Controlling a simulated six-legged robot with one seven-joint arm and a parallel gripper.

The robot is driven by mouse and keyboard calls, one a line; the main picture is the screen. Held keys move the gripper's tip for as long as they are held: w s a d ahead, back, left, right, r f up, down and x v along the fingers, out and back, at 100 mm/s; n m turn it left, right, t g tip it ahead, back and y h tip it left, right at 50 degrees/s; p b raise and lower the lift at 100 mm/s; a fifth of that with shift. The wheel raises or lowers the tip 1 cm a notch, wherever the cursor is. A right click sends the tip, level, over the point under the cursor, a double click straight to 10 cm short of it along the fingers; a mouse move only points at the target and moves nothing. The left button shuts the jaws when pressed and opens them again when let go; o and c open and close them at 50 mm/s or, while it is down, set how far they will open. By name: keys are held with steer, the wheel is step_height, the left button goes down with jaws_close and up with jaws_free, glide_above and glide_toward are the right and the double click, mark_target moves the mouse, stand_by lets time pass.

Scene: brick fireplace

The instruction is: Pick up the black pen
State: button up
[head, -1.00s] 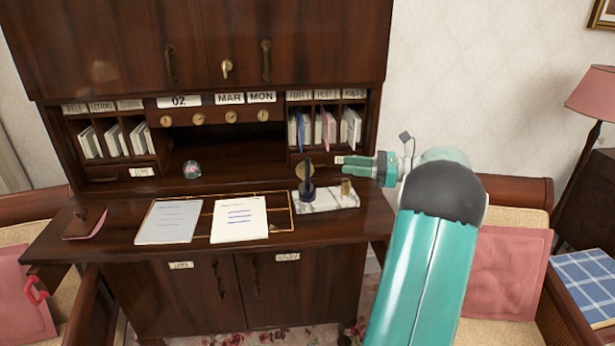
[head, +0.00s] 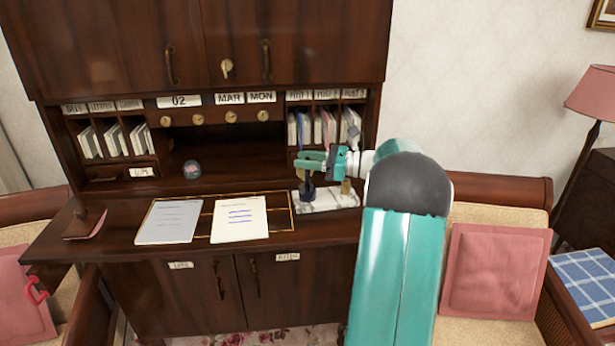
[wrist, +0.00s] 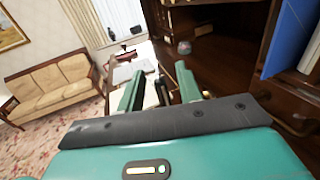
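The black pen (head: 308,181) stands upright in a dark holder on the marble desk stand (head: 335,201), on the right part of the desk. My gripper (head: 302,161) reaches in from the right at the pen's upper part and hides some of it in the head view. In the wrist view my gripper (wrist: 158,88) is open, its two green fingers apart. A dark upright thing (wrist: 162,93), probably the pen, shows between them. I cannot tell if either finger touches it.
Two paper sheets (head: 169,221) (head: 239,218) lie left of the stand. A glass paperweight (head: 192,169) is at the back. Letter slots (head: 338,128) rise close behind my gripper. A brass piece (head: 346,187) stands right of the holder.

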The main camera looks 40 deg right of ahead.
jaws_close()
stand_by(0.3)
